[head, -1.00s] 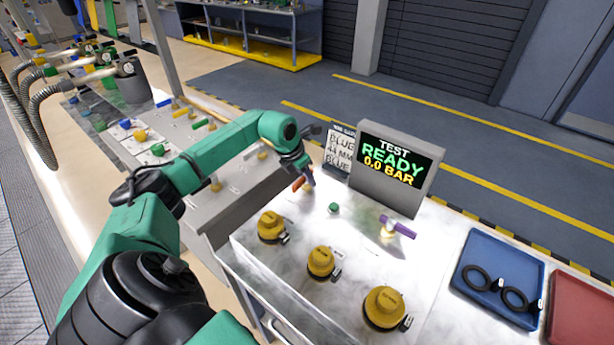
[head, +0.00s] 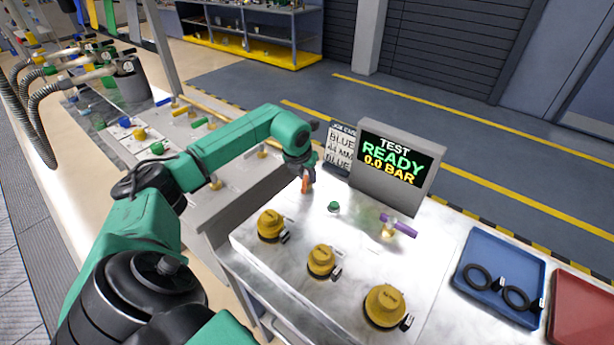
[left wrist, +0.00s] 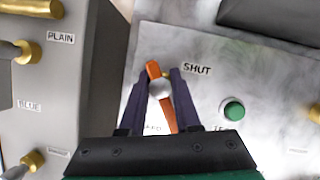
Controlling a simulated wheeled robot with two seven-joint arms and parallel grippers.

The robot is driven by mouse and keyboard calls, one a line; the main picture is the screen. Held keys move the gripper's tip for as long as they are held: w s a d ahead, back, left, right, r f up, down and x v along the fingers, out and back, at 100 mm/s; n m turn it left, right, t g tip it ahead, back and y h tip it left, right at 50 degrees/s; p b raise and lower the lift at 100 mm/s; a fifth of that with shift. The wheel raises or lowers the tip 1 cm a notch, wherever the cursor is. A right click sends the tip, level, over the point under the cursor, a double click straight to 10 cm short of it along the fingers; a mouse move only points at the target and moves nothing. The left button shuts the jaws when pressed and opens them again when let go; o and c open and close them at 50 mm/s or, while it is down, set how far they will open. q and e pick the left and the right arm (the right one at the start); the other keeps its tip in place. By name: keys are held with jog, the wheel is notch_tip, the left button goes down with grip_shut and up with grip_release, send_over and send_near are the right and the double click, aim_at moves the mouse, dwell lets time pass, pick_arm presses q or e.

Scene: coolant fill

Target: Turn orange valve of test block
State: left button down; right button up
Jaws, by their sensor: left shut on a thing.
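The orange valve (head: 306,187) stands on the pale top of the test block (head: 345,240), near its far left corner. My left gripper (head: 308,176) is lowered over it. In the left wrist view, the left gripper's two dark fingers (left wrist: 160,85) lie on either side of the orange handle (left wrist: 168,116) and are shut on it. The handle runs lengthwise between the fingers, slightly slanted. The word SHUT is printed to its right; a label below it is partly hidden. My right gripper is not in view.
A green button (head: 333,207) and a purple-handled valve (head: 398,226) are to the right of the orange valve. The display (head: 397,165) behind reads TEST READY 0.0 BAR. Yellow caps (head: 321,261) line the front. A blue tray (head: 500,311) with black rings is at right.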

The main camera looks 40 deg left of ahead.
pick_arm(q)
jog(key=n+y+b, duration=0.1)
jog(key=n, duration=0.2)
jog(key=n+g+y, duration=0.1)
jog(key=n, duration=0.2)
jog(key=shift+b, duration=0.4)
jog(key=n+g, duration=0.1)
jog(key=n, duration=0.1)
jog(key=n+g+y, duration=0.1)
jog(key=n, duration=0.2)
jog(key=shift+a+r+n+b, duration=0.1)
jog(key=shift+r+n+b, duration=0.05)
jog(key=shift+n+b, duration=0.2)
jog(key=c, duration=0.6)
grip_release()
jog(key=p+v, duration=0.1)
jog(key=v, duration=1.3)
jog(key=shift+d+r+p, duration=0.2)
jog(key=shift+d+p, duration=0.05)
jog(key=shift+p, duration=0.05)
